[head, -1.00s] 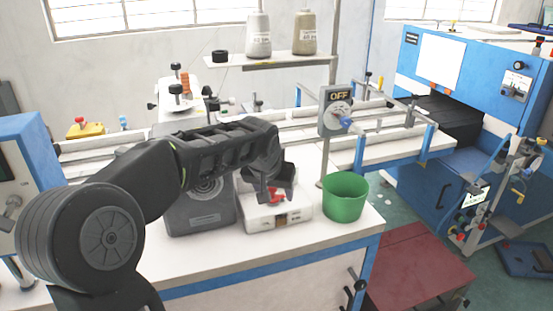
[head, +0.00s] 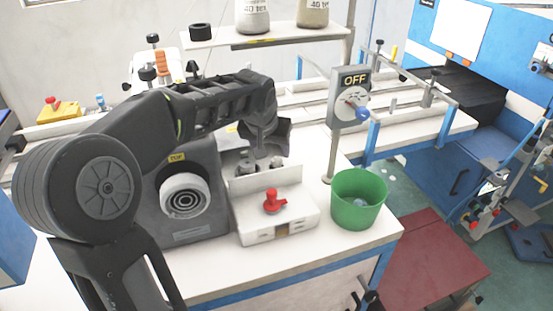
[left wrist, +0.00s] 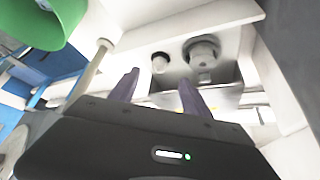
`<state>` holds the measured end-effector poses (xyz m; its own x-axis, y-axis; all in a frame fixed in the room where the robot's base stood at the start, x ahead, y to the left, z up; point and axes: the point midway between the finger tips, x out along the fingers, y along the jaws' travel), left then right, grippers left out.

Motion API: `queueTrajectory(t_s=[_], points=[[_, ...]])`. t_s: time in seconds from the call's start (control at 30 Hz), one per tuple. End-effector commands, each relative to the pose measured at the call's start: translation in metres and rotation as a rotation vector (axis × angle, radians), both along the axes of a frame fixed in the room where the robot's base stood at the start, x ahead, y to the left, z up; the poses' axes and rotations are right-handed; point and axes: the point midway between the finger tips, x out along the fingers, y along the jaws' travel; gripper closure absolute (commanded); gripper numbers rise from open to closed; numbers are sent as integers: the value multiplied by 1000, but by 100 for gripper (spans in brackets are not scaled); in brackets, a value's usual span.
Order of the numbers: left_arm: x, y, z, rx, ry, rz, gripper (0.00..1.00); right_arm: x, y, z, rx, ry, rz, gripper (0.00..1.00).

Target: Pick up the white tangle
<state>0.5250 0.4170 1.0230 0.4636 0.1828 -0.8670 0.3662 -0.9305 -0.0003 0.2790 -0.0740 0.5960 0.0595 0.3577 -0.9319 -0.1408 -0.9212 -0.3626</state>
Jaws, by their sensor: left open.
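My left gripper (head: 268,142) is open over the back part of the white machine box (head: 279,232). It also shows in the left wrist view (left wrist: 158,86), its two dark fingers apart with nothing seen between them. Past the fingers are two grey round posts (left wrist: 202,50) on the machine. I cannot make out a white tangle for certain. A small pale bluish lump (head: 360,203) lies inside the green bucket (head: 346,213), to the right of the box; I cannot tell what it is. My right gripper is not in view.
A red knob (head: 272,201) stands on the box front. A grey machine (head: 205,220) sits to its left. A pole and the OFF switch box (head: 349,97) stand behind the bucket (left wrist: 45,22). A thread shelf (head: 290,38) hangs above. The front table strip is clear.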

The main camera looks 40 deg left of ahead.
Motion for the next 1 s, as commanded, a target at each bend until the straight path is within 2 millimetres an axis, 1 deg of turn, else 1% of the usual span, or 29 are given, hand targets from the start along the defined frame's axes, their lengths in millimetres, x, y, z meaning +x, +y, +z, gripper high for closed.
queueTrajectory(t_s=[0.13, 0.3, 0.4, 0.67, 0.77, 0.87, 1.0], points=[[1, 1, -3, 0, 1, 0, 44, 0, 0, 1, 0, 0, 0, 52], [10, 4, -18, -1, 2, 0, 44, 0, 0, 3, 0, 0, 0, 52], [12, 5, -23, 0, 1, 0, 44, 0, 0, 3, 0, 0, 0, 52], [13, 5, -23, 0, 0, 0, 44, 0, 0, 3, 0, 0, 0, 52], [15, 6, -27, 0, 2, 0, 44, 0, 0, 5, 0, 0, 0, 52], [21, 8, -37, -1, 4, 0, 44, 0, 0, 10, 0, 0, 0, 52], [32, 12, -56, -1, 5, 0, 44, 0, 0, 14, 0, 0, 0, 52]])
